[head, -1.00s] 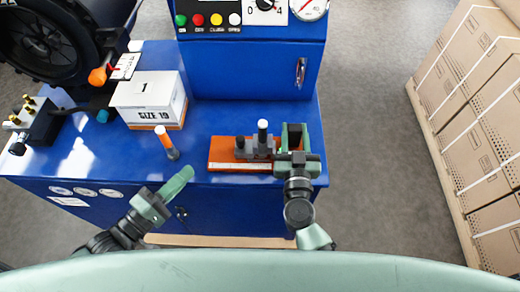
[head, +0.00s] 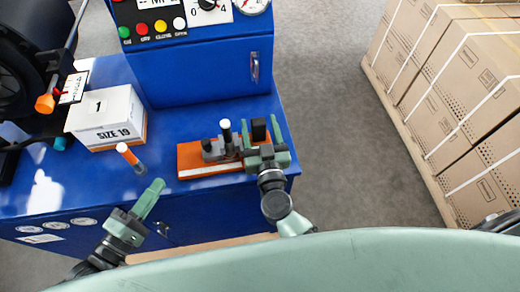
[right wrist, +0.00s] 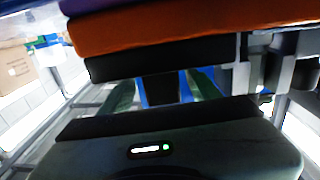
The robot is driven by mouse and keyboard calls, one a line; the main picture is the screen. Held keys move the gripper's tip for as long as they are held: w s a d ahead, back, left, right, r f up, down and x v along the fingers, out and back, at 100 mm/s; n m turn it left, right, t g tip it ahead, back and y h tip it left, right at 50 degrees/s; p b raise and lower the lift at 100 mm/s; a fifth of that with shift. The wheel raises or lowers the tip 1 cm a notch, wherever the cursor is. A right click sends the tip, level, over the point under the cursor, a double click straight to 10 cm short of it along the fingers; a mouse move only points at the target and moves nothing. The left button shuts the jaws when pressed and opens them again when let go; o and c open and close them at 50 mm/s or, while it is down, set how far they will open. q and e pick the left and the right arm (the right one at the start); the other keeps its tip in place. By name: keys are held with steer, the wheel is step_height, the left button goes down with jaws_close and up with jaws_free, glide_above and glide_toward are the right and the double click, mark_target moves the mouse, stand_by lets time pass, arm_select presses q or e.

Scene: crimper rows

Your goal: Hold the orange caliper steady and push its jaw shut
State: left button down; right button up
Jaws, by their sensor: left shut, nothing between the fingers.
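The orange caliper (head: 195,157) lies on the blue bench near its front right corner, with grey jaw blocks (head: 212,148) and a white-topped post on it. Its orange body fills the top of the right wrist view (right wrist: 190,35). My right gripper (head: 262,130) is at the caliper's right end, its green fingers apart on either side of a black block (head: 259,129). Gaps show beside this block in the right wrist view (right wrist: 161,90). My left gripper (head: 157,188) is shut and empty, left of and in front of the caliper, apart from it.
An orange-and-grey marker-like post (head: 128,154) stands left of the caliper. A white box marked SIZE 19 (head: 106,115) stands behind it. A blue control cabinet (head: 190,72) rises at the back. Cartons (head: 470,90) stand on the right across clear floor.

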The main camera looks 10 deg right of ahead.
steer(key=s, duration=1.2)
